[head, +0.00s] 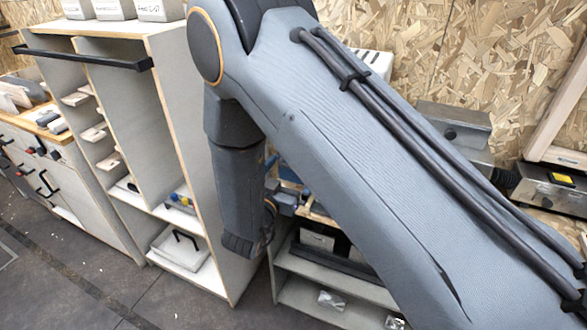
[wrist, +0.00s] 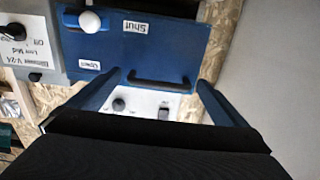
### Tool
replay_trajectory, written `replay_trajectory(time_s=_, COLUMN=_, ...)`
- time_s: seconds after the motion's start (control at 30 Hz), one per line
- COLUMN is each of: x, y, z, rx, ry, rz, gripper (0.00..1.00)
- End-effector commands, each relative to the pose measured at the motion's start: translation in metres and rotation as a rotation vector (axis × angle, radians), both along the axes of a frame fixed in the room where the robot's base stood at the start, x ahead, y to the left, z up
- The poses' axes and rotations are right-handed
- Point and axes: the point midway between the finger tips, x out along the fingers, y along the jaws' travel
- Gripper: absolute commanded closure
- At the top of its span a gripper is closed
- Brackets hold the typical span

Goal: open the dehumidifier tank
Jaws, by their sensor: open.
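In the wrist view my gripper (wrist: 160,78) is open, its two blue fingers apart with nothing between the tips. Beyond them is a blue panel (wrist: 125,50) with a black bar handle (wrist: 158,82), a white round knob (wrist: 89,21) and labels that look upside down, one seeming to read "Shut". The handle lies just beyond the fingertips, roughly between them; I cannot tell whether they touch it. A white panel with dark knobs (wrist: 142,103) shows between the fingers. I cannot tell for sure which part is the dehumidifier tank.
In the wrist view a grey labelled box (wrist: 35,45) with dark knobs stands left of the blue panel, and a plain grey surface (wrist: 275,80) is at right. In the head view a tall shelf unit (head: 190,140) stands left of my arm. Open floor (head: 60,270) lies at lower left.

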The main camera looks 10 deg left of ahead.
Motion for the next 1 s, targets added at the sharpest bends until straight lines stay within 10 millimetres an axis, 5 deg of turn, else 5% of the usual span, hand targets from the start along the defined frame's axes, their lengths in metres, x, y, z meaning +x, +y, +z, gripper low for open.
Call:
replay_trajectory(time_s=0.43, x=-0.063, y=0.016, z=-0.001, rx=0.000, ry=0.000, rz=0.002, gripper=0.02)
replay_trajectory(time_s=1.0, x=-0.071, y=0.017, z=0.000, rx=0.000, ry=0.000, rz=0.001, gripper=0.02)
